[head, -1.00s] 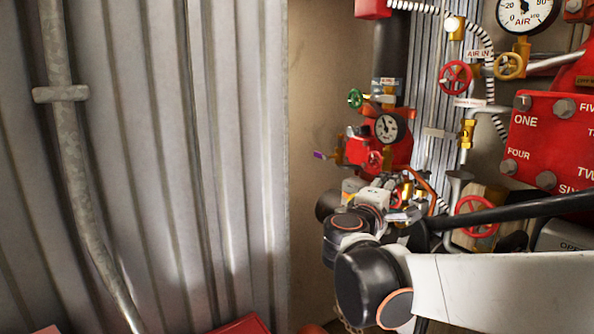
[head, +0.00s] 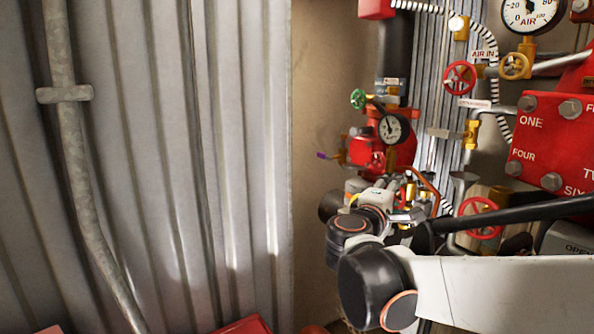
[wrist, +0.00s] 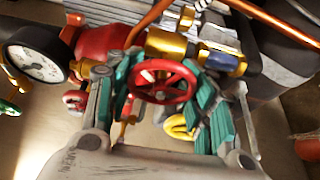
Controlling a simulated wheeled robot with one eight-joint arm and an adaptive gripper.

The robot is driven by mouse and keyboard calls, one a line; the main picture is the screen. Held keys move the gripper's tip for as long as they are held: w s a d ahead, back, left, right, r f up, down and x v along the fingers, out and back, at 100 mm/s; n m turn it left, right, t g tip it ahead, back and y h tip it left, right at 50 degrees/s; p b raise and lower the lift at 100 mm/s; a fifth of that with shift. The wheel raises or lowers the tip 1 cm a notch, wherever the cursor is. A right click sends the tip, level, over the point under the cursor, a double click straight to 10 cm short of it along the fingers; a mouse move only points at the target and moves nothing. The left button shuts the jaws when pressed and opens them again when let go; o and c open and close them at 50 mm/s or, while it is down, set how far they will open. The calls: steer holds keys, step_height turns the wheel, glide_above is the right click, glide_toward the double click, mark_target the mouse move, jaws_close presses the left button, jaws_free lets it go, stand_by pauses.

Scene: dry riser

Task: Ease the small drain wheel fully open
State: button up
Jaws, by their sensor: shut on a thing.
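A small red handwheel (wrist: 162,68) with spokes sits on a brass and blue fitting (wrist: 221,60) in the wrist view. My gripper (wrist: 163,84) has its teal-padded fingers on either side of this wheel and is shut on it. I cannot read from the frames how far the wheel is turned.
A pressure gauge (wrist: 38,62) stands left of the fingers, and a yellow wheel (wrist: 179,127) lies close below. An orange pipe (wrist: 150,20) crosses above. In the head view another red wheel (head: 480,218) and a red plate (head: 548,140) stand right; corrugated wall (head: 230,150) fills the left.

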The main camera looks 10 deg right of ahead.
steer(key=shift+s+a, duration=0.15)
steer(key=shift+s, duration=0.2)
steer(key=o, duration=1.2)
steer(key=shift+s+a, duration=0.1)
steer(key=v, duration=1.1)
steer(key=shift+a, duration=0.35)
